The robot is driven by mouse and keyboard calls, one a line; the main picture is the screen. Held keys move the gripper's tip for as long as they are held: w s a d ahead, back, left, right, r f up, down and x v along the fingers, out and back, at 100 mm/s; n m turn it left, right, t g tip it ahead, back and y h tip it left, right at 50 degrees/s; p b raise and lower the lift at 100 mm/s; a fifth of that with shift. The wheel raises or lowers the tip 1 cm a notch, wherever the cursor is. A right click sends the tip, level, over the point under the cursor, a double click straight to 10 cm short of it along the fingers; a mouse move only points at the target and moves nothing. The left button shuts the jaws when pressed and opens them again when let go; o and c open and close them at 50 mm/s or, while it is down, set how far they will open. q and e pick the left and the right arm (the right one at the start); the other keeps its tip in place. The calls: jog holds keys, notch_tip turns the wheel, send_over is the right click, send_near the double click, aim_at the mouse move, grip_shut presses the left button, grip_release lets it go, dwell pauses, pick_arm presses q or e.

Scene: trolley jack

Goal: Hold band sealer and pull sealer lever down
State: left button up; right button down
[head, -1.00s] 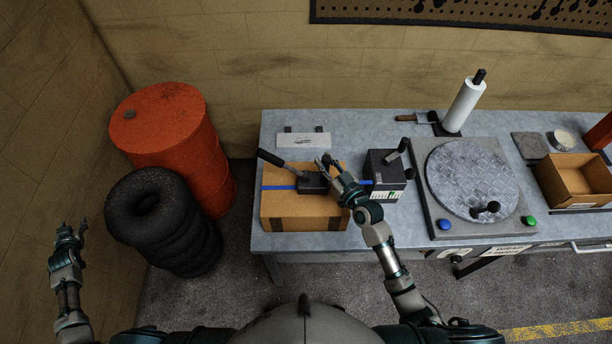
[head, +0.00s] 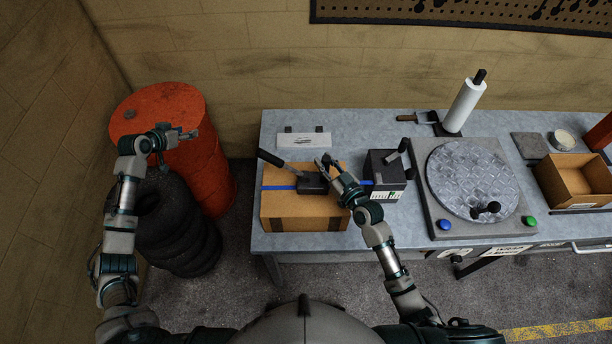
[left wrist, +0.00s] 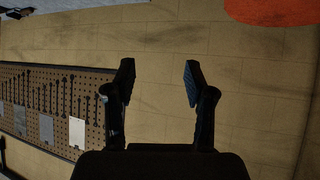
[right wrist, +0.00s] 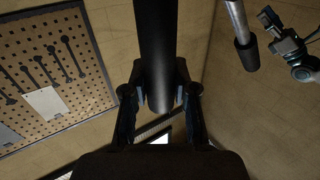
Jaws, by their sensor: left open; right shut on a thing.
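The band sealer (head: 312,185) is a small black block on top of a cardboard box (head: 305,210), along a blue band (head: 274,188). Its lever, with a black grip (head: 270,158), slants up to the left; the grip also shows in the right wrist view (right wrist: 246,55). My right gripper (head: 324,164) is at the sealer's right side.
An orange drum (head: 205,170) and stacked black tyres (head: 190,245) stand left of the grey bench (head: 300,242). On the bench, a black device (head: 385,170) with a lever and a round turntable (head: 468,178) are to the right. A white plate (head: 303,140) lies behind the box.

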pick_arm(q)
jog(key=d+r+m+g+h, duration=0.1)
jog(key=d+r+m+g, duration=0.2)
jog(key=d, duration=0.6)
notch_tip(320, 180, up, 8)
jog(key=m+g+y, duration=0.4)
jog(key=m+g, duration=0.1)
jog(key=m, duration=0.8)
send_over(269, 155)
jog(key=shift+s+a+r, duration=0.1)
jog(key=shift+s+r, duration=0.05)
jog(key=shift+s, duration=0.05)
jog(key=shift+m+y, duration=0.3)
jog(key=f, duration=1.1)
jog(key=shift+w+f, duration=0.3)
jog(key=shift+w, duration=0.05)
